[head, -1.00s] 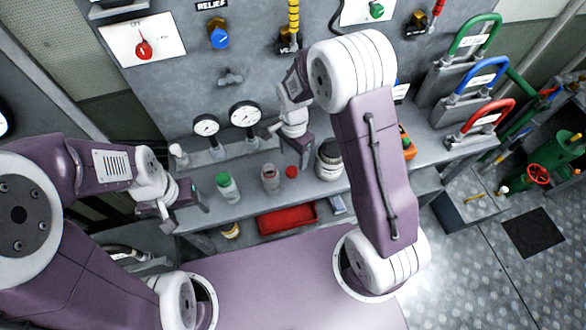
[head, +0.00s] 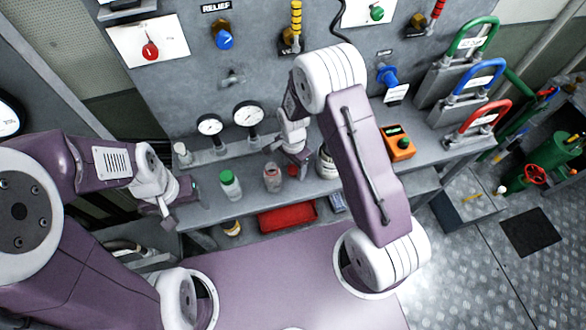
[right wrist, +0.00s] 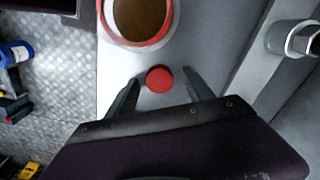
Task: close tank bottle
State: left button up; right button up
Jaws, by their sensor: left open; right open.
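A small red cap (right wrist: 159,79) lies on the grey shelf and shows between the two spread fingers of my right gripper (right wrist: 160,86) in the right wrist view. The cap (head: 292,171) also shows in the head view, just right of an open clear bottle (head: 272,179). In the right wrist view, the bottle (right wrist: 165,34) has a wide mouth with a red rim and brown contents inside. My right gripper (head: 302,162) is open and empty, close above the cap. My left gripper (head: 182,203) is open and empty at the shelf's left end.
A green-capped bottle (head: 230,186) stands left of the open bottle, and a wide jar (head: 326,164) stands right of the cap, partly hidden by my arm. A red tray (head: 287,217) sits below. An orange box (head: 398,143) is further right. Gauges (head: 248,114) stand behind.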

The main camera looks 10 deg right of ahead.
aim_at(293, 168)
grip_shut()
jog(key=shift+r, duration=0.6)
notch_tip(293, 168, up, 3)
jog(key=shift+r+b, duration=0.1)
jog(key=shift+b, duration=0.4)
pick_arm(q)
notch_tip(293, 168, down, 2)
jog(key=shift+f+b, duration=0.15)
jog(key=shift+b, duration=0.45)
pick_arm(e)
jog(key=s+d+r, duration=0.6)
jog(key=s+d, duration=0.1)
jog(key=s, duration=0.2)
jog(key=shift+s+r, duration=0.25)
jog(key=shift+r, duration=0.1)
pick_arm(q)
jog(key=shift+o, duration=0.5)
